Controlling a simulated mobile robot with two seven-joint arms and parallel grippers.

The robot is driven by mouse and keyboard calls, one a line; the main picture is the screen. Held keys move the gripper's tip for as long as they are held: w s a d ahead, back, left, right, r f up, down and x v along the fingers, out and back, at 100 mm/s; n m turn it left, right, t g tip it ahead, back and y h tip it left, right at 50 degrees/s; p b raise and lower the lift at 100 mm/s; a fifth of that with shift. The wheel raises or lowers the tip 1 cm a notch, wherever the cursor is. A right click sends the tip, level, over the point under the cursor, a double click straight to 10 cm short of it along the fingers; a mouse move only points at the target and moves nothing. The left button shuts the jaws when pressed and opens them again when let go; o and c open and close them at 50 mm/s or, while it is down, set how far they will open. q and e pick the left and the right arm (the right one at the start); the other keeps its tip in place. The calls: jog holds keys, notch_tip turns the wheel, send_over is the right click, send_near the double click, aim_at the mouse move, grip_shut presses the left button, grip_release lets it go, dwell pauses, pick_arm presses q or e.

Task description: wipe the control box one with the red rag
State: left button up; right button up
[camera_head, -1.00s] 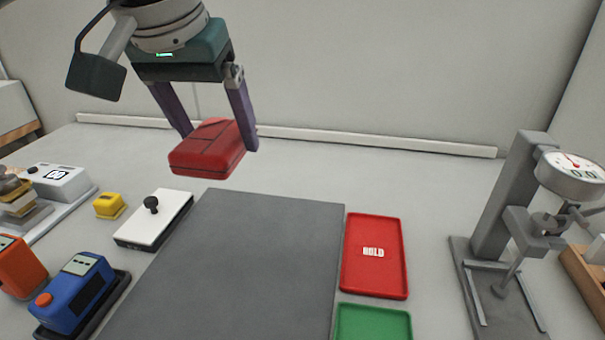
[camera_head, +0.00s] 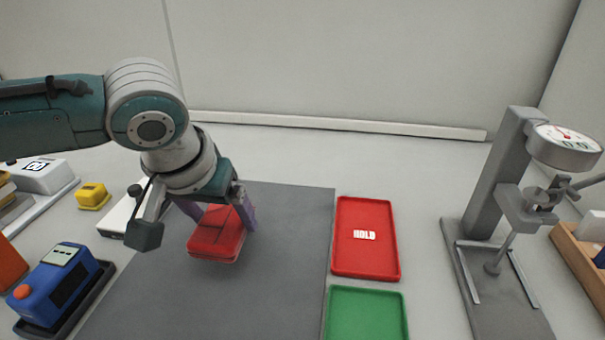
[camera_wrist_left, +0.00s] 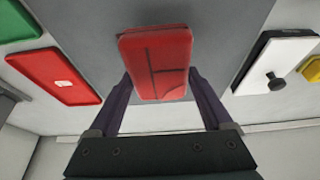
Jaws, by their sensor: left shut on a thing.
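The red rag (camera_head: 214,240), a folded block-like pad with dark seams, is held between the purple fingers of my left gripper (camera_head: 219,213). It is over the upper part of the grey mat; I cannot tell whether it touches it. In the left wrist view the rag (camera_wrist_left: 157,62) fills the space between the fingers. No control box is clearly labelled. A white box with a black knob (camera_head: 116,219) stands left of the mat, partly hidden by my left arm; it also shows in the left wrist view (camera_wrist_left: 279,58). My right gripper is not in view.
The grey mat (camera_head: 270,285) is otherwise bare. Right of it lie a red HOLD tray (camera_head: 365,255) and a green tray (camera_head: 367,315). A gauge stand (camera_head: 490,200) is farther right. A blue device (camera_head: 62,285) and a yellow block (camera_head: 93,196) are at left.

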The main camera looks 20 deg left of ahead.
aim_at(226, 236)
pick_arm(q)
jog(key=shift+f, duration=1.8)
jog(key=shift+f, duration=0.1)
jog(key=shift+f, duration=0.4)
jog(key=o, duration=1.3)
jog(key=shift+c, duration=0.2)
